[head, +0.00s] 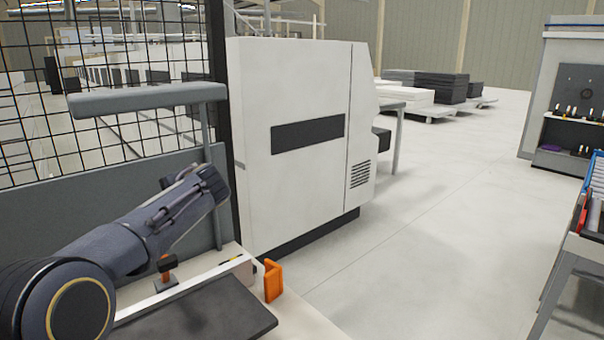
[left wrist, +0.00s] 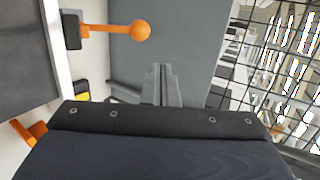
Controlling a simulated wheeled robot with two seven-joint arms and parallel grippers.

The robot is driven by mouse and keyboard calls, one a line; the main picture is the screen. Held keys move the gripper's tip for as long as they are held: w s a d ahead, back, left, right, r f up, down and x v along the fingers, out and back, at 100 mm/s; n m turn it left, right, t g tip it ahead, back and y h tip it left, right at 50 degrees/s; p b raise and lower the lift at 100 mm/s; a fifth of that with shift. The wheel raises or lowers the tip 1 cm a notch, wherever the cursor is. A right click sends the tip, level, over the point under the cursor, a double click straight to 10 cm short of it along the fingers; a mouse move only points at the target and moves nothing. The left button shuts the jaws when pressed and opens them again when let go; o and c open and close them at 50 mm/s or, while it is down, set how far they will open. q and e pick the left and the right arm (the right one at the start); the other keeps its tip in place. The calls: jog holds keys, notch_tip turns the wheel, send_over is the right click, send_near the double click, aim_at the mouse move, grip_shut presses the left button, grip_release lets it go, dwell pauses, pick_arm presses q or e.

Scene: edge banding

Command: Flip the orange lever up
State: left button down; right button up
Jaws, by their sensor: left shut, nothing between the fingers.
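The orange lever (left wrist: 112,28) shows in the left wrist view as a rod with a round ball knob, coming out of a dark block. In the head view only its lower orange part (head: 167,264) shows above a small base on the bench; my left arm hides the rest. The rod appears to point upward from the bench. My left gripper (left wrist: 162,72) is shut and empty, its fingertips a little apart from the knob in the left wrist view. In the head view its fingers are hard to make out at the arm's end. My right gripper is not in view.
A bench with a dark plate (head: 205,312) lies below my left arm. An orange bracket (head: 273,281) stands at its edge. A grey panel (head: 120,203) and wire fence (head: 110,130) rise behind. A white machine cabinet (head: 290,180) stands beyond; open floor lies to the right.

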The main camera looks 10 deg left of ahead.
pick_arm(q)
jog(key=s+d+f+n+g+h, duration=0.15)
jog(key=s+f+h, duration=0.25)
jog(key=s, duration=0.5)
jog(key=s+d+f+n+t+h, duration=0.1)
jog(key=s+d+f+n+h, duration=0.2)
jog(key=s, duration=0.5)
jog(key=s+d+f+n+h, duration=0.2)
jog(key=s+d+f, duration=0.3)
jog(key=s, duration=0.5)
jog(key=s+d+f+n+h, duration=0.2)
jog(key=s+d+f+h, duration=0.3)
jog(key=s+d, duration=0.5)
jog(key=shift+s+d+f, duration=0.15)
jog(key=shift+f, duration=0.05)
